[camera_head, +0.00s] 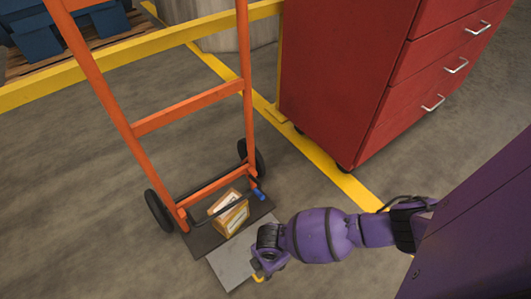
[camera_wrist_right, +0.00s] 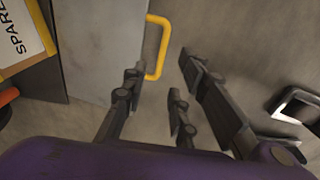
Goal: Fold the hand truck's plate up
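The orange hand truck (camera_head: 187,107) stands upright on its two black wheels. Its light grey plate (camera_head: 231,264) lies flat, out in front of a dark plate (camera_head: 205,238) at the foot. The grey plate (camera_wrist_right: 100,45) also shows in the right wrist view, with a yellow handle (camera_wrist_right: 160,48) on its edge. My right gripper (camera_wrist_right: 163,65) is open, its dark fingers to either side of the handle's near end; I cannot tell whether they touch it. In the head view my right gripper (camera_head: 266,262) is over the plate's outer edge. My left gripper is out of view.
A labelled cardboard box (camera_head: 230,213) sits on the dark plate, beside a blue-ended lever (camera_head: 258,192). A red drawer cabinet (camera_head: 345,75) stands at the right behind, and a yellow rail (camera_head: 150,43) runs behind the truck. The floor at left is clear.

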